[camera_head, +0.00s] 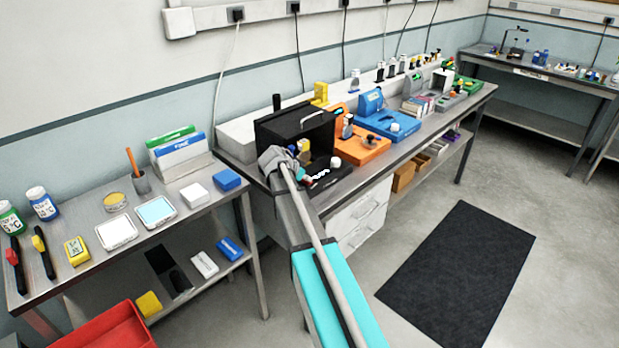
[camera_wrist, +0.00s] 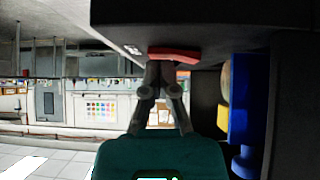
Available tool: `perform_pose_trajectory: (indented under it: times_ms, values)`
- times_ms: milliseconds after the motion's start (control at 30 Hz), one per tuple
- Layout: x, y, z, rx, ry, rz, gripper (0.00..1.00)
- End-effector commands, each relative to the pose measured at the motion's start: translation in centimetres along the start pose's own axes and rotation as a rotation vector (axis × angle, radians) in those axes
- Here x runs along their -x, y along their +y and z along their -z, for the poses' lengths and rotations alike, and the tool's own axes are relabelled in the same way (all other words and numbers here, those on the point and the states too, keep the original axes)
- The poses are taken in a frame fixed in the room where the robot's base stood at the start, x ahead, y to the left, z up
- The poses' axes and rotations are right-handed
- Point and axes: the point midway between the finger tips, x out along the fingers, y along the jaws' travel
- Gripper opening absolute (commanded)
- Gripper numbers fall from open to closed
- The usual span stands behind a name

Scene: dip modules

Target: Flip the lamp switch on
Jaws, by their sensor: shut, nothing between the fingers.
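A black box-like unit (camera_head: 312,122) with a pale handle on top stands on the bench in the head view. In the wrist view its dark body (camera_wrist: 200,22) fills the top and carries a red rocker-like part (camera_wrist: 175,55), which looks like the lamp switch. My gripper (camera_wrist: 163,68) is shut and empty, with its fingertips right at the red part. I cannot tell whether they touch it or which way the switch is tipped. In the head view my arm reaches the front of the black unit and hides part of it, and the fingertips are not clear.
An orange module (camera_head: 362,150) and a blue module (camera_head: 385,122) stand right of the black unit. A side table (camera_head: 150,228) with boxes and jars is at left. In the wrist view a blue part (camera_wrist: 240,110) stands close at right. A dark mat (camera_head: 460,275) lies on open floor.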

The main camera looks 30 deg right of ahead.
Motion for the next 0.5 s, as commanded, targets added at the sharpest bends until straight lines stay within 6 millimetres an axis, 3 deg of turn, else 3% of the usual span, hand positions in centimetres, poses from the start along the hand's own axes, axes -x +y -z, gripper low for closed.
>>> perform_pose_trajectory:
  times_ms: [500]
  values:
    - [0.3,-1.2,0.6,-0.001,-0.001,-0.002,0.0]
